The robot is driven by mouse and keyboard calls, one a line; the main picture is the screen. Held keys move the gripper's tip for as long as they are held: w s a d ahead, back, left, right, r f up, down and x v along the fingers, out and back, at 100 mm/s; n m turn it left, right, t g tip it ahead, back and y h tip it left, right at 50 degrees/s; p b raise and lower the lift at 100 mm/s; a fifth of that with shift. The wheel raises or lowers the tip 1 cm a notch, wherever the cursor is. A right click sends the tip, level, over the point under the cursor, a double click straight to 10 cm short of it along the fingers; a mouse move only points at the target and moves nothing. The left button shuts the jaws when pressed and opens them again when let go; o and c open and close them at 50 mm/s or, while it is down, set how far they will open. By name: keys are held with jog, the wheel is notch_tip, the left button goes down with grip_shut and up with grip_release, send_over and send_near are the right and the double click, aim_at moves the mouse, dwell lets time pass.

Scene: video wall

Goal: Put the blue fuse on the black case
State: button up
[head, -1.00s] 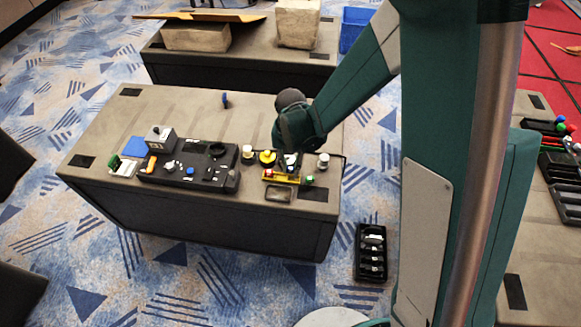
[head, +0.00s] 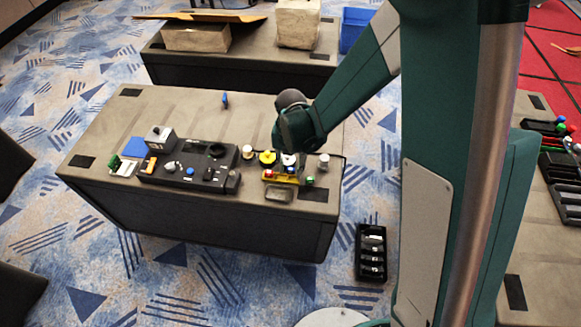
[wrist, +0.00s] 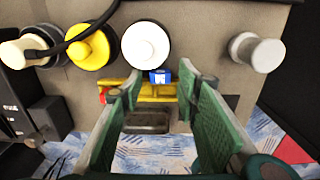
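The blue fuse (wrist: 160,76) sits upright at the yellow rack (wrist: 156,92) in the wrist view, with a white mark on its side. My gripper (wrist: 161,80) is open, its two green fingers spread to the left and right of the fuse. The fuse appears between the fingertips, with gaps on both sides; I cannot tell the height difference. In the head view the black case (head: 222,181), with knobs and small parts on top, lies on the table left of the rack. Its edge also shows at the left of the wrist view (wrist: 14,128).
A white round piece (wrist: 146,44) and a yellow round piece (wrist: 90,47) stand just behind the rack. A white cylinder (wrist: 257,53) stands to the right. A small dark tray (head: 278,194) lies in front. The back of the table is mostly clear.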

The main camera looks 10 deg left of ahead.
aim_at(293, 170)
notch_tip(293, 170, up, 12)
jog(key=p, duration=0.2)
dwell(0.5)
dwell(0.6)
jog(key=shift+r, duration=0.1)
jog(key=s+d+r+m+t, duration=0.2)
jog(key=d+r+m, duration=0.6)
jog(key=d+m, duration=0.1)
jog(key=s+d+r+m+t, duration=0.1)
jog(key=s+d+r+m, duration=0.2)
jog(key=d+r+m, duration=0.5)
jog(key=s+d+r+m+t, duration=0.4)
jog(key=s+d+m, duration=0.7)
jog(key=m, duration=0.7)
jog(key=shift+s+d+r+m, duration=0.35)
jog(key=shift+d+r, duration=0.35)
jog(key=shift+d, duration=1.1)
